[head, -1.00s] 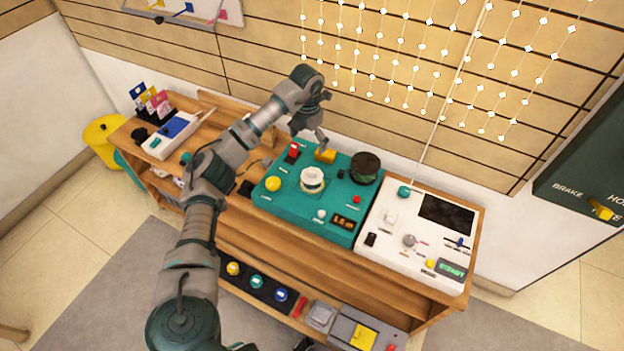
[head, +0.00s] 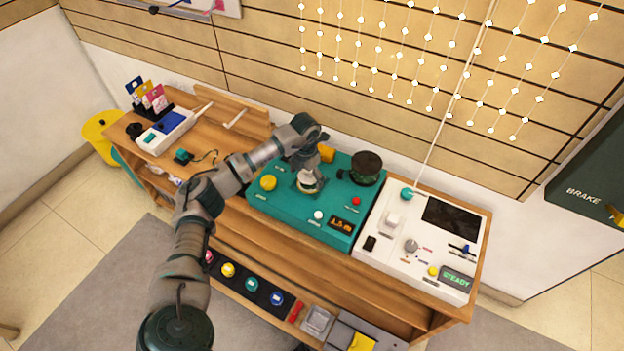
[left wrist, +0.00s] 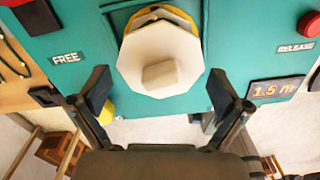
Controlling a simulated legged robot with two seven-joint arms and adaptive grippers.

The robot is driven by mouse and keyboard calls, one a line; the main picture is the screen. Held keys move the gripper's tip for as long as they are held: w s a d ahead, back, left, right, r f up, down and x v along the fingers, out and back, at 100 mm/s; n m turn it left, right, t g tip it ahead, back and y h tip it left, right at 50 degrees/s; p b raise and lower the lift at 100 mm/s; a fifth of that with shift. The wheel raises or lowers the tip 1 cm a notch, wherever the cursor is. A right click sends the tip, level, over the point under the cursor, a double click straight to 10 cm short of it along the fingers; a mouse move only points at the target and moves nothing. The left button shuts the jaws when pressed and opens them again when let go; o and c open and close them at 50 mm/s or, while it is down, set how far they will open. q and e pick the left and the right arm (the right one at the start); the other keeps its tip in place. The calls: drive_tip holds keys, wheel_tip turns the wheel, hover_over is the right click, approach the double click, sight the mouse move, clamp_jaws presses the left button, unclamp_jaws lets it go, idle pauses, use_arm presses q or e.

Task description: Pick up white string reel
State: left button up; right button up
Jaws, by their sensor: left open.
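The white string reel (head: 307,183) sits on the teal panel (head: 285,205), partly hidden by my left gripper in the head view. In the left wrist view the reel (left wrist: 160,50) shows a white octagonal face with a pale block at its middle and a yellow part behind. My left gripper (head: 306,168) is over the reel. My right gripper is not in view.
A red button (head: 356,201) and a display (head: 346,223) lie in front. A white control panel (head: 425,240) adjoins on the right. Bead strings hang behind.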

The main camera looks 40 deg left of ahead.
use_arm(q)
drive_tip(key=shift+f, duration=0.45)
drive_tip(key=shift+r, duration=0.1)
drive_tip(key=shift+c, duration=0.8)
drive_tip(key=c, duration=1.1)
drive_tip(key=shift+r, duration=0.1)
